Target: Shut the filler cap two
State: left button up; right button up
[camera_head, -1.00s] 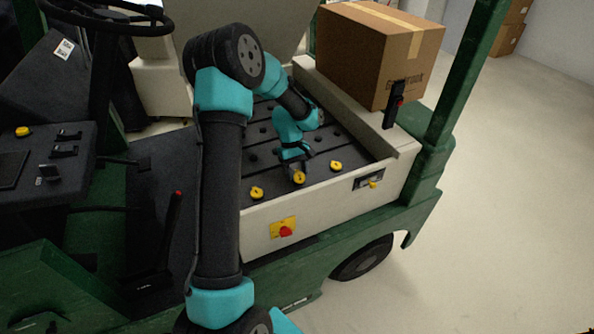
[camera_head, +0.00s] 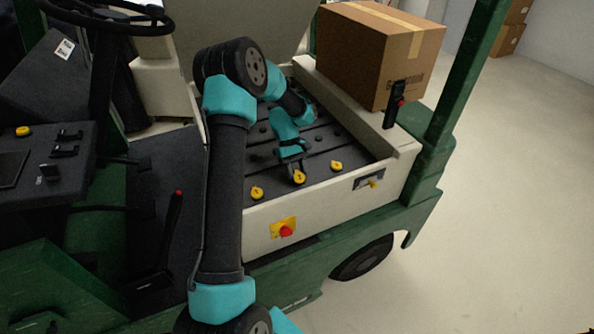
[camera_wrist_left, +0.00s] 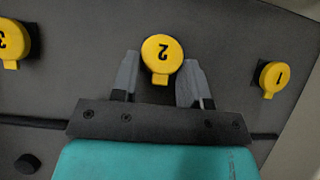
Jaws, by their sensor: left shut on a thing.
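Filler cap two (camera_head: 299,177) is a round yellow cap on the dark battery top, the middle one of a front row. In the left wrist view the cap (camera_wrist_left: 162,47) shows its 2 upside down. My left gripper (camera_wrist_left: 160,80) reaches it from the far side, with one finger on each side of its yellow tab, shut on it. The gripper also shows in the head view (camera_head: 296,171), at the cap's far edge. How far the cap is tilted or seated, I cannot tell. My right gripper is in neither view.
Cap one (camera_head: 257,192) and cap three (camera_head: 336,166) stand at either side. A pale front wall (camera_head: 330,192) with a red button (camera_head: 285,231) borders the battery. A cardboard box (camera_head: 375,55) stands behind right. A raised pale cover (camera_head: 240,28) stands behind.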

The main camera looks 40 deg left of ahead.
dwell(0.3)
pick_arm(q)
jog(key=o, duration=0.6)
jog(key=v, duration=1.7)
jog(key=shift+a, duration=0.4)
jog(key=shift+c, duration=0.4)
